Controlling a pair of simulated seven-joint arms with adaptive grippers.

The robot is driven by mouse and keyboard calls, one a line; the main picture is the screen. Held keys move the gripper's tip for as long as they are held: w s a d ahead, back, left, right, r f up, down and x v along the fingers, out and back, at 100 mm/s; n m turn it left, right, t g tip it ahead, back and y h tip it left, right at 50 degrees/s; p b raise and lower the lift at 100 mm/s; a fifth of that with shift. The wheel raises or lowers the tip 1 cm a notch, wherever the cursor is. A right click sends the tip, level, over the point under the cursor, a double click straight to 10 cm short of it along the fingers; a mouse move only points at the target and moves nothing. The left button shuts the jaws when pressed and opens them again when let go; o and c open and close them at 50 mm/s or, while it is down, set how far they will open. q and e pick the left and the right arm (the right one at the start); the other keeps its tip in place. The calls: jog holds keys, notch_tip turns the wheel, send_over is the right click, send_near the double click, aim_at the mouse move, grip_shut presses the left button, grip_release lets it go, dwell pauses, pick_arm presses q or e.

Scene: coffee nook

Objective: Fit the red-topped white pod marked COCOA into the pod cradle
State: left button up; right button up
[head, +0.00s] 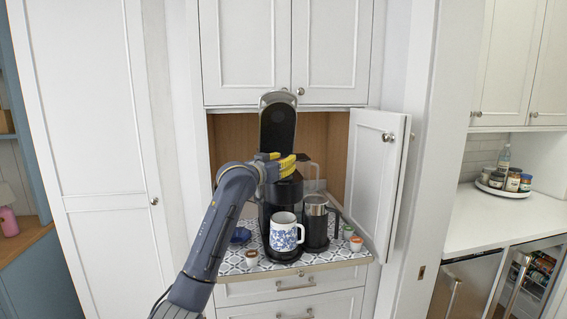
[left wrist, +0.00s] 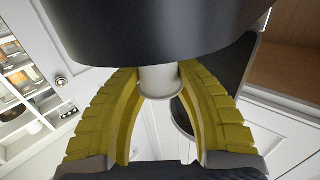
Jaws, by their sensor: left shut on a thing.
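My left gripper (head: 288,166), with yellow fingers, is up at the black coffee machine (head: 278,128), just below its raised lid. In the left wrist view the fingers (left wrist: 160,84) are shut on a small white pod (left wrist: 160,79). Its red top and COCOA mark cannot be seen there, and a large dark part of the machine (left wrist: 150,30) covers the upper middle of that view. In the head view the fingers hide the pod. The pod cradle is hidden behind my gripper, so I cannot tell whether the pod touches it. My right gripper is not in view.
A blue-patterned white mug (head: 284,236) stands below the machine's head, with a dark jug (head: 316,222) beside it. Other pods, brown-topped (head: 251,258) and orange-topped (head: 356,244), stand on the patterned counter. An open cabinet door (head: 376,175) bounds the right side.

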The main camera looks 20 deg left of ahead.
pick_arm(q)
jog(key=shift+f, duration=1.7)
dwell(1.7)
jog(key=o, duration=0.9)
jog(key=shift+c, duration=0.2)
jog(key=shift+s+f, duration=0.1)
jog(key=v, duration=1.2)
jog(key=shift+r, duration=0.35)
